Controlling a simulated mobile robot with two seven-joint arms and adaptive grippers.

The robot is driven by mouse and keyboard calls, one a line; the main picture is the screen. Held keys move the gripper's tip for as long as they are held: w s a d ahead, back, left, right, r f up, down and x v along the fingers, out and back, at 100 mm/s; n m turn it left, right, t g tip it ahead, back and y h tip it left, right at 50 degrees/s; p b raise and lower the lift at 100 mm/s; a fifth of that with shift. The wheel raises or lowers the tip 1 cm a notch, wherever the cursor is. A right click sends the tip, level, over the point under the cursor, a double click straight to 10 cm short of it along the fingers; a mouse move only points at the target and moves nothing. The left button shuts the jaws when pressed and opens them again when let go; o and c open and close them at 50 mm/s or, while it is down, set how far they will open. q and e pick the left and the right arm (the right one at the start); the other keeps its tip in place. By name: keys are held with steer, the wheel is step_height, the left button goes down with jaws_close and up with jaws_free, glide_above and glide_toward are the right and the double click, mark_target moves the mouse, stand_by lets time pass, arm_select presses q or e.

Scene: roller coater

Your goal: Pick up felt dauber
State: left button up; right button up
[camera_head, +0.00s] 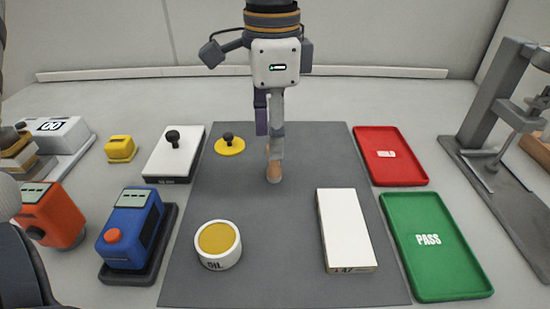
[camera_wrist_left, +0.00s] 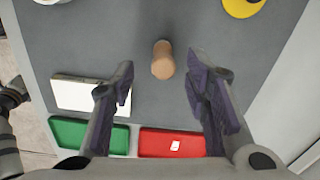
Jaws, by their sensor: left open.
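The felt dauber (camera_head: 274,172) appears to be the small tan-brown cylinder standing on the grey mat (camera_head: 300,260). In the left wrist view the dauber (camera_wrist_left: 162,60) lies between the lines of the two fingers, just past their tips. My left gripper (camera_head: 272,143) comes down over it from above, its fingers seen edge-on and partly hiding its top. In the left wrist view the gripper (camera_wrist_left: 161,68) is open, with a gap on both sides of the dauber. No contact shows. My right gripper is not in view.
Red (camera_head: 390,156) and green PASS (camera_head: 437,245) trays lie right; a blue device (camera_head: 130,230) stands left. The mat near the dauber is clear.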

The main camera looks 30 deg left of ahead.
mark_target(274, 163)
arm_select(q)
steer(key=f, duration=0.5)
steer(key=shift+w+f, duration=0.25)
steer(key=shift+f, duration=0.15)
jaws_close()
steer(key=shift+r, duration=0.1)
